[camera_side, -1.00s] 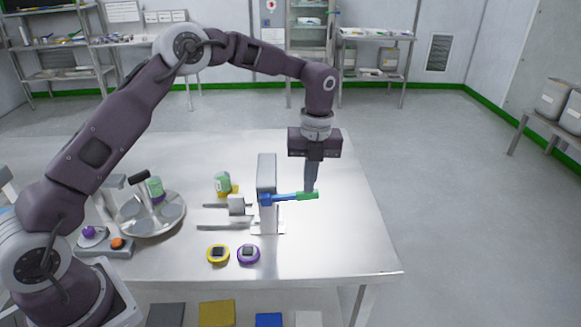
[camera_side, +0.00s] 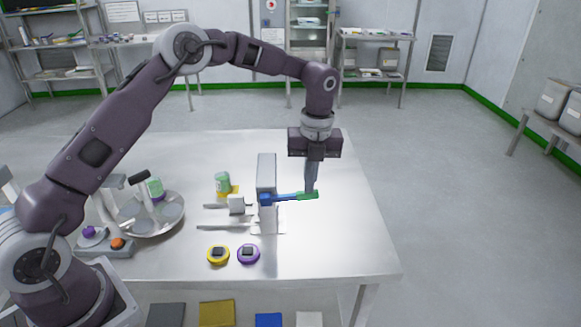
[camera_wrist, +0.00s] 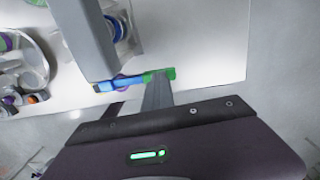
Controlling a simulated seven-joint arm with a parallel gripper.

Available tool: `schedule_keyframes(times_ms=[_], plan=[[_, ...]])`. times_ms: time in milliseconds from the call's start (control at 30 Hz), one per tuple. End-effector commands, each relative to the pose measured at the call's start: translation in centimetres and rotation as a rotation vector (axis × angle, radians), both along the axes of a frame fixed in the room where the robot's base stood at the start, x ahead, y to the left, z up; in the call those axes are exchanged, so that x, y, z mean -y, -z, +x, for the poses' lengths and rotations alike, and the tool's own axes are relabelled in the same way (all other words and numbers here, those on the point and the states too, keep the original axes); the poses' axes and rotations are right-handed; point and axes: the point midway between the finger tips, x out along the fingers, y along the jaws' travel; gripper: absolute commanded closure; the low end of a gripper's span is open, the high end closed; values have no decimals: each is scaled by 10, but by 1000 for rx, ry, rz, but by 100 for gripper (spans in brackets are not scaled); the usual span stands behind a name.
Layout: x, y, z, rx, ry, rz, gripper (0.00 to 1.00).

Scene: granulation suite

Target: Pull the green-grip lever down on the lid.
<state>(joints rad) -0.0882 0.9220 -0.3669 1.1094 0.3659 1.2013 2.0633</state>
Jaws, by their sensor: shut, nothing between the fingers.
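The lever has a blue arm (camera_side: 284,197) and a green grip (camera_side: 308,195). It sticks out to the right, about level, from a grey upright block (camera_side: 266,178) on the steel table. The lever also shows in the wrist view, with its green grip (camera_wrist: 160,75) beside the grey block (camera_wrist: 85,38). My gripper (camera_side: 311,190) points down with its fingers shut and empty. Its fingertips are at the green grip, seemingly touching it or just above or behind it. I cannot tell which. In the wrist view the fingers (camera_wrist: 157,92) reach to the grip.
A yellow round device (camera_side: 218,254) and a purple one (camera_side: 248,254) lie in front of the block. A green jar (camera_side: 222,182) stands behind left. A round steel tray (camera_side: 150,226) is at the left. The table's right side (camera_side: 345,235) is clear.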

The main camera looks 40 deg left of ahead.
Motion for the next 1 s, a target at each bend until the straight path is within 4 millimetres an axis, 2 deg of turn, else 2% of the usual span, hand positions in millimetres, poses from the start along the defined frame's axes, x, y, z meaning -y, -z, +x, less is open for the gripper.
schedule_keyframes(times_ms=[33, 567, 667, 733, 1000], plan=[[1, 29, -3, -26, 9, 0, 100], [1, 28, -3, -25, 9, 0, 100], [0, 18, -4, -20, 8, 1, 100], [-1, 5, -5, -14, 6, 2, 100], [-7, -65, -9, 10, 0, 1, 100]])
